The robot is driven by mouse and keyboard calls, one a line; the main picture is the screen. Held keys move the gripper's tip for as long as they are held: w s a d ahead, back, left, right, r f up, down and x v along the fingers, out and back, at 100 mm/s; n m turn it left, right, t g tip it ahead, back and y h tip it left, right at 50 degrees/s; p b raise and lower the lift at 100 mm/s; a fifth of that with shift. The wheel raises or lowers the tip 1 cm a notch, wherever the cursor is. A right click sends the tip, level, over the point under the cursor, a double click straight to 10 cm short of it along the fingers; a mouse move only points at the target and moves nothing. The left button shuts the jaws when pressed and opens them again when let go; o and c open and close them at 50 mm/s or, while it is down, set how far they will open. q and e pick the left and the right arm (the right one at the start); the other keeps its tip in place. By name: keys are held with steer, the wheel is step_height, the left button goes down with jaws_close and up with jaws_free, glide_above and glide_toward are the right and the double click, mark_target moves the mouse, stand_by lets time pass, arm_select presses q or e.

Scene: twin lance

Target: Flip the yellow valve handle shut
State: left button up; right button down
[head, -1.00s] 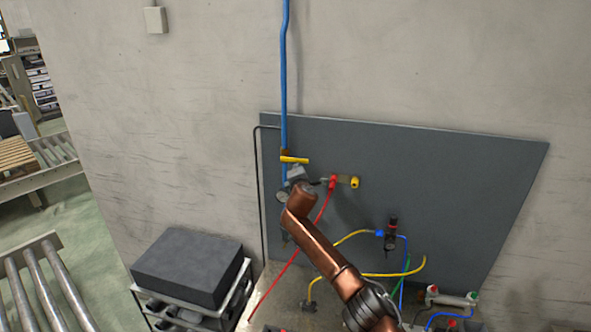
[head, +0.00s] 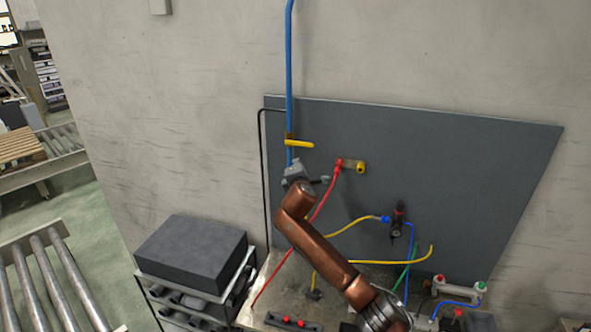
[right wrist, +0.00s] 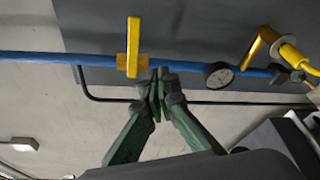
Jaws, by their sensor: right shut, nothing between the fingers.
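The yellow valve handle (head: 300,143) sticks out to the right from the blue pipe (head: 289,70) on the grey wall panel. In the right wrist view the handle (right wrist: 133,48) lies across the blue pipe (right wrist: 45,58), at about a right angle to it. My right gripper (head: 292,164) is just below the handle in the head view. In the right wrist view its green-grey fingers (right wrist: 158,76) are shut and empty, beside the handle's lower end, with a small gap seeming to separate them. My left gripper is not in view.
A red hose (head: 322,205) and a brass-yellow fitting (head: 359,167) are right of the gripper. A round gauge (right wrist: 218,76) sits along the pipe. A regulator (head: 397,222) with yellow and blue hoses is lower right. A dark box (head: 190,250) stands lower left.

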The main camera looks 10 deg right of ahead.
steer(key=shift+s+a+r, duration=0.2)
steer(key=shift+s+a, duration=0.05)
steer(key=shift+s, duration=0.2)
steer(key=shift+s+a+r, duration=0.2)
steer(key=shift+s+a, duration=0.05)
steer(key=shift+s, duration=0.2)
steer(key=shift+f, duration=0.1)
